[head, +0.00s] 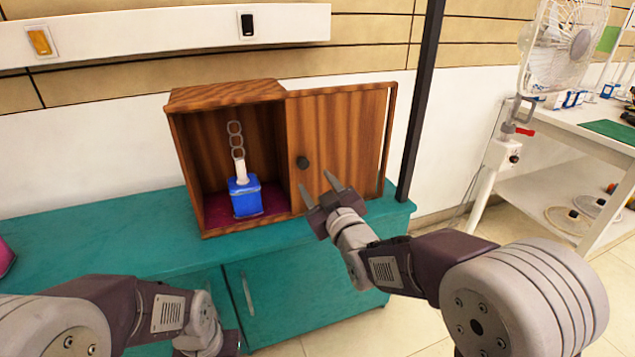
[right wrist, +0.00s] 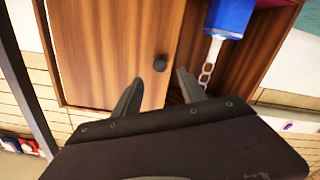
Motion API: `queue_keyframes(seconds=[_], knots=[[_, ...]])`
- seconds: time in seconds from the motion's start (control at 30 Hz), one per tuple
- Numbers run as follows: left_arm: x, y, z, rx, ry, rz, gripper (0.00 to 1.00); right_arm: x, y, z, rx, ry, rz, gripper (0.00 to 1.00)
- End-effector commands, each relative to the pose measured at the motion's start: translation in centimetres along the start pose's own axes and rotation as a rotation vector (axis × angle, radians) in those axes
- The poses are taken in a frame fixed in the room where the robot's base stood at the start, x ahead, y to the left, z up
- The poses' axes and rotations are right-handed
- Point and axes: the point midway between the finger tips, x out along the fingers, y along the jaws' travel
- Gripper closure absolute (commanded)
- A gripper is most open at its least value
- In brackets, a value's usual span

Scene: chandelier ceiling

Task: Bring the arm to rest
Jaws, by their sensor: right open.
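My right gripper (head: 322,192) is open and empty, in front of the wooden cabinet's door (head: 345,135) and just below its dark round knob (head: 303,162). In the right wrist view its two fingers (right wrist: 158,92) are spread apart, with the knob (right wrist: 160,63) showing between and beyond them. My left arm enters at the lower left of the head view; its fingers cannot be made out there.
The small wooden cabinet (head: 228,95) stands on a teal counter (head: 100,230). Its left half is open and holds a blue block (head: 244,197) with a white neck and chain-like links. A dark post (head: 420,100) rises right of the cabinet. A white workbench (head: 570,135) stands at right.

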Motion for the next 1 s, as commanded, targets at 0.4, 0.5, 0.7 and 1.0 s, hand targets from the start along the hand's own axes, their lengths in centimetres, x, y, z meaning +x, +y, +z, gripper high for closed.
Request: queue_keyframes(seconds=[0.4,0.5,0.7,1.0], knots=[[-1.0,0.0,-0.1,0.0,0.0,0.0,1.0,-0.8,4.5,-0.1,0.0,-0.018,0.081,0.51],[-1.8,0.0,-0.2,0.0,0.0,0.0,1.0,-4.0,7.2,6.0,0.051,-0.25,0.102,0.51],[-2.2,0.0,-0.2,0.0,0.0,0.0,1.0,-13.9,4.0,18.5,0.287,-0.81,0.031,0.51],[-2.2,0.0,-0.2,0.0,0.0,0.0,1.0,-28.5,-3.0,24.5,0.542,-1.427,-0.042,0.51]])
